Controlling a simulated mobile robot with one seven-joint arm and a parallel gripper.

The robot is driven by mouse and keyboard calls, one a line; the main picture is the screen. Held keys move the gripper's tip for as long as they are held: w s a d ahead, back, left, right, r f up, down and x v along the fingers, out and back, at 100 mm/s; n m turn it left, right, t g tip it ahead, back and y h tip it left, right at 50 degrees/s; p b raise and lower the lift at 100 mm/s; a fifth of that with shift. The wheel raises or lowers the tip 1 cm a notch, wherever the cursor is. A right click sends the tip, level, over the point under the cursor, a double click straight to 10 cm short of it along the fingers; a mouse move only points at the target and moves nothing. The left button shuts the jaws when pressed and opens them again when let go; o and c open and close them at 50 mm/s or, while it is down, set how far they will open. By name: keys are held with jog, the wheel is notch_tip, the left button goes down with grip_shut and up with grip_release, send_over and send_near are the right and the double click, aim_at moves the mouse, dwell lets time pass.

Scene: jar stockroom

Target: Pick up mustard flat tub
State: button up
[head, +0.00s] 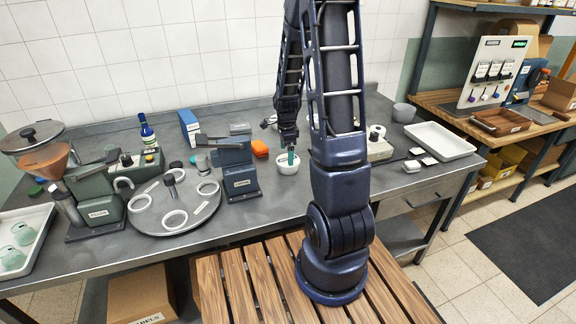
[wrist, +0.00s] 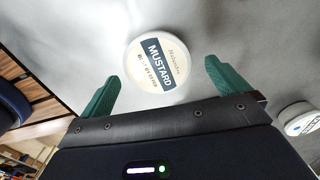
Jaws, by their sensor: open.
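The mustard flat tub (wrist: 157,63) shows in the wrist view as a round white tub with a dark label band reading MUSTARD. It lies on the grey worktop, label up, ahead of and between my two green fingertips. My gripper (wrist: 162,82) is open and empty, with a finger to each side of the tub and no visible contact. In the head view my gripper (head: 291,152) hangs over the middle of the bench, in front of a white round vessel (head: 287,168). I cannot tell there whether that vessel is the tub.
Another white lidded tub (wrist: 298,119) stands at the right in the wrist view. A white tray (head: 440,141) lies to the right. My arm hides part of the bench.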

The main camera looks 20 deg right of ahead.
jog(key=f, duration=0.3)
jog(key=shift+s+f, duration=0.25)
jog(key=shift+f, duration=0.7)
jog(key=c, duration=1)
jog(key=shift+o, duration=0.2)
